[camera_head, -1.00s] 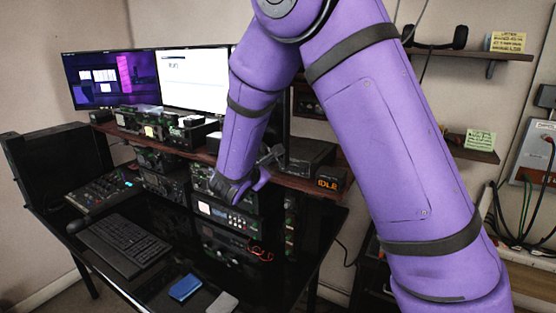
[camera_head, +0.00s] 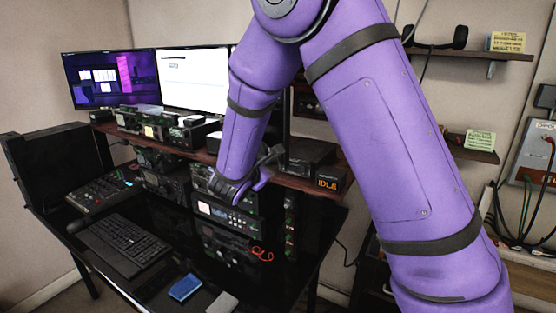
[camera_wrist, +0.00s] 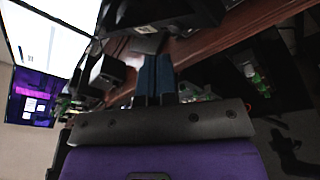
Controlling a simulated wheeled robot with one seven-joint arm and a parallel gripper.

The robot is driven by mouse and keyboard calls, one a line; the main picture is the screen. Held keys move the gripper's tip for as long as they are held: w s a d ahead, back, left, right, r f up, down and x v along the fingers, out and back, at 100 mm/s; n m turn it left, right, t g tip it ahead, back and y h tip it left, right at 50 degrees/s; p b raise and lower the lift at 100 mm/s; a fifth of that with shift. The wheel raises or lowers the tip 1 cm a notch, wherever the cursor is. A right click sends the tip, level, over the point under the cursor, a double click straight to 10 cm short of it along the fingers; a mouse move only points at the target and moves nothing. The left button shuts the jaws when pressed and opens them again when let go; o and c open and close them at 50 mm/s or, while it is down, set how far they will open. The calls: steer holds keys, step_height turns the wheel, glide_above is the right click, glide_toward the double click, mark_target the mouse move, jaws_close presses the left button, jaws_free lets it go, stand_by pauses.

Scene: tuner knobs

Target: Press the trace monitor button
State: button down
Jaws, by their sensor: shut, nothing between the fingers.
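My gripper (camera_wrist: 155,68) is shut and empty. In the wrist view its two blue-grey fingers lie side by side, with their tips by the edge of the brown wooden shelf (camera_wrist: 205,42). In the head view my wrist is in front of the equipment rack under that shelf (camera_head: 292,183), and the fingertips cannot be made out there. I cannot make out a button labelled trace monitor in either view. Whether the fingers touch anything cannot be told.
A small box with an orange display (camera_head: 329,184) sits at the shelf's right end. Two screens (camera_head: 193,80) stand behind the shelf. A keyboard (camera_head: 124,245) and a blue object (camera_head: 185,287) lie on the black desk. My arm covers the middle of the head view.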

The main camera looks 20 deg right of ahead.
steer(key=shift+d, duration=0.15)
steer(key=shift+d, duration=0.3)
steer(key=shift+d, duration=0.4)
stand_by(0.9)
steer(key=shift+a, duration=0.85)
steer(key=a, duration=0.6)
stand_by(0.7)
